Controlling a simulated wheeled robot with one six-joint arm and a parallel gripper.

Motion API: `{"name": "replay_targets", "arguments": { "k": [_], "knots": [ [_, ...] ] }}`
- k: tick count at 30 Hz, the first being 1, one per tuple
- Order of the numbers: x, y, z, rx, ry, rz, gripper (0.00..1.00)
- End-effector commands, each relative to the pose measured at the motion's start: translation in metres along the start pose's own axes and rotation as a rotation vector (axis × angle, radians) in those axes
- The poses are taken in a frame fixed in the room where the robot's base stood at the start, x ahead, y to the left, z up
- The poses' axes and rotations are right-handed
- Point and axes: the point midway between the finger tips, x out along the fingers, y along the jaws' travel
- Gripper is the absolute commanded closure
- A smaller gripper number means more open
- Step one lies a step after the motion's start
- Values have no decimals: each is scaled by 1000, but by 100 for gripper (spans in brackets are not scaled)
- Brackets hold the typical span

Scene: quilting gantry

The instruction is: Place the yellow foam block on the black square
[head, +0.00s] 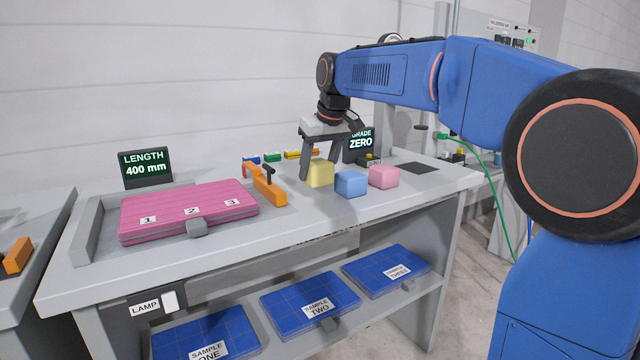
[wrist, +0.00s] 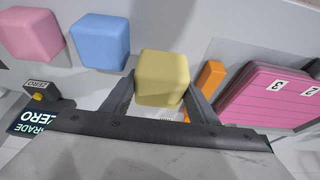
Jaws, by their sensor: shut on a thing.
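The yellow foam block (head: 320,173) is on or just above the grey bench top, left of the blue block. My gripper (head: 320,178) points down, with its jaws shut on the yellow block. In the wrist view the yellow block (wrist: 163,78) sits between the two fingers of my gripper (wrist: 160,90). The black square (head: 419,168) lies flat and bare on the bench top, to the right of the blocks. I cannot tell whether the yellow block touches the bench.
A blue block (head: 351,184) and a pink block (head: 384,176) stand right of the yellow block. An orange clamp (head: 268,188) and a pink quilted panel (head: 185,212) are to the left. A GRADE ZERO display (head: 361,142) stands behind. Bare bench lies in front of the blocks.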

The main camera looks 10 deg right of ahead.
Motion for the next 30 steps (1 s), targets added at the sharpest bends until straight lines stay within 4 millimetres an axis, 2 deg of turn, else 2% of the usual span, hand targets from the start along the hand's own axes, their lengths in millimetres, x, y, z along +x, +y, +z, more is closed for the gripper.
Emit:
{"name": "replay_targets", "arguments": {
  "k": [5, 12, 23, 24, 25, 30],
  "knots": [
    [11, 0, 5, 0, -2, 0, 67],
    [38, 0, 16, 0, -1, 0, 67],
    [41, 0, 17, 0, 1, 0, 67],
    [42, 0, 17, 0, 1, 0, 44],
    [42, 0, 17, 0, 1, 0, 39],
    [42, 0, 17, 0, 1, 0, 39]
  ]
}}
